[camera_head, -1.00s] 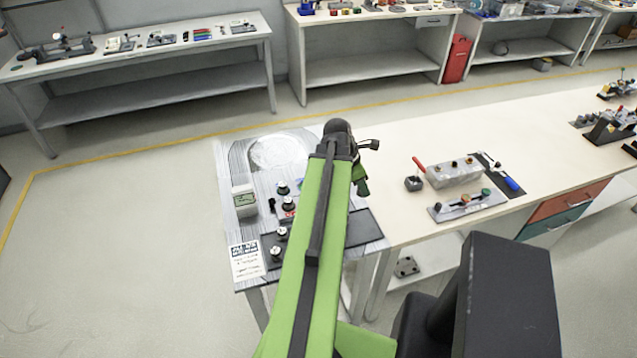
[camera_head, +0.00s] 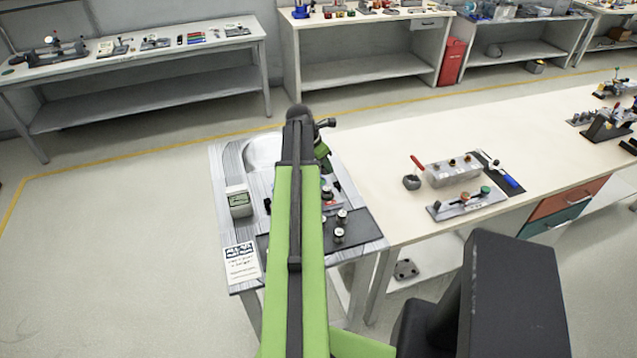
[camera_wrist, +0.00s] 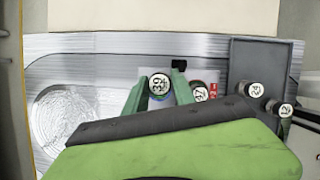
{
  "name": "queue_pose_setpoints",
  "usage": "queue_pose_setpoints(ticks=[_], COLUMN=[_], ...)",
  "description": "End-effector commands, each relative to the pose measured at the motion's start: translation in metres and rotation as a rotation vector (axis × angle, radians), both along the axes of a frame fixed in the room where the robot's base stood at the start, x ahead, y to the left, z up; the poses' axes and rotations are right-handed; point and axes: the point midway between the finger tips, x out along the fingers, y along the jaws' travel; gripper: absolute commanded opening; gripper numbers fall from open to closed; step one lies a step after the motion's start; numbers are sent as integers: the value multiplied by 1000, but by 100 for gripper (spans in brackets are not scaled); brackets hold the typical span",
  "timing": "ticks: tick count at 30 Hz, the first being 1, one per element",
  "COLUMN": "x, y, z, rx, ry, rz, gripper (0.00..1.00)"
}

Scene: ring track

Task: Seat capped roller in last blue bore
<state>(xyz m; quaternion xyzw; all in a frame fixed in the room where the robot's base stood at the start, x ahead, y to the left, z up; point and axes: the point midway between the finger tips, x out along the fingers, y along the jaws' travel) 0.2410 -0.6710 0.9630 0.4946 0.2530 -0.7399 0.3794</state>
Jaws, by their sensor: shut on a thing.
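In the wrist view, my gripper (camera_wrist: 158,88) has its green fingers on both sides of a roller (camera_wrist: 159,83) with a white cap marked 39. It is shut on this roller. A bluish patch shows just under the cap; the bore is hidden, so I cannot tell how deep the roller sits. A second capped roller marked 37 (camera_wrist: 199,96) stands just right of the right finger, beside a red label. In the head view, my gripper (camera_head: 322,152) is over the grey metal stand (camera_head: 222,165), largely hidden by my green arm.
Capped rollers marked 24 (camera_wrist: 255,90) and 12 (camera_wrist: 285,110) stand on a dark tray (camera_wrist: 262,55). In the head view, a small display box (camera_head: 239,203) and printed card (camera_head: 241,263) are left of my arm; a cream bench (camera_head: 420,140) adjoins right.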

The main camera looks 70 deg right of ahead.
Motion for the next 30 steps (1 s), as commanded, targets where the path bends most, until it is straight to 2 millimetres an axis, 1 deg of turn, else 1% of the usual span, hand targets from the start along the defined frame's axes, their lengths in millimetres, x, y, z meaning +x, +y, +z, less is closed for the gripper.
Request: queue_pose_setpoints(ticks=[1,3,8,10,11,15,17,18,24,29,30], x=[9,16,20,20,20,20,20,20,20,20,20], y=[1,3,4,4,4,4,4,4,4,4,4], z=[-10,-12,-12,-16,-20,-46,-54,-56,-51,-56,-54], rx=[-1,-1,0,0,0,0,0,0,0,0,0], ry=[1,1,1,0,0,0,0,0,0,0,0], rz=[3,1,0,0,0,0,0,1,1,1,1], gripper=[0,0,0,0,0,0,0,0,0,0,36])
